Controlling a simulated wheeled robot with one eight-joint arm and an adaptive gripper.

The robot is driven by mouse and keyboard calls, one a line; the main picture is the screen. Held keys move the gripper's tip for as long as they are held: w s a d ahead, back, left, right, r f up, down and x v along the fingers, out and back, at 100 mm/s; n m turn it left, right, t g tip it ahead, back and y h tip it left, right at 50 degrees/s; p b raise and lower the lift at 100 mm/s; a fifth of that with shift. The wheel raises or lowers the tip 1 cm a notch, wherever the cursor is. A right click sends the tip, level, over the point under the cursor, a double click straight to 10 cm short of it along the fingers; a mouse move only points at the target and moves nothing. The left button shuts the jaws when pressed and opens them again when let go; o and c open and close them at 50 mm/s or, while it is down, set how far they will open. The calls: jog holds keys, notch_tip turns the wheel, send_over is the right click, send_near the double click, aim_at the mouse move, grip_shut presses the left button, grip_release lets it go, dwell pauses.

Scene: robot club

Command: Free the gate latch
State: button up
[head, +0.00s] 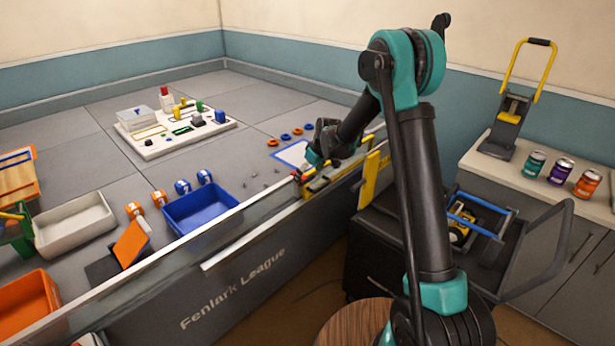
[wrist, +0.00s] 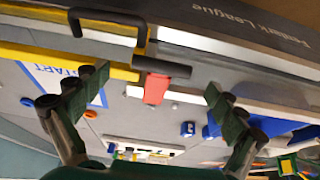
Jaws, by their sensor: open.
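The gate (head: 335,177) is a yellow-topped section in the grey field wall, and its yellow bar (wrist: 70,62) crosses the left of the wrist view. A small red latch piece (wrist: 155,90) shows in the middle of the wrist view, with a short black cylinder (wrist: 162,67) at its upper end. My gripper (wrist: 156,85) is open and empty. Its two dark green fingers stand on either side of the red piece, apart from it. In the head view my arm's end is over the gate, and the fingers and latch are mostly hidden or too small to tell.
A black bent handle (wrist: 108,20) lies close above the yellow bar. The wall (head: 240,280) runs along the field. A blue bin (head: 200,210) stands inside it. A dark cart (head: 520,250) and a counter with cans (head: 558,171) are at right.

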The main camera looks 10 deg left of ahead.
jog(key=shift+a+f, duration=0.1)
jog(key=shift+f, duration=0.15)
jog(key=c, duration=1.6)
jog(key=shift+c, duration=0.5)
jog(key=shift+r, duration=0.15)
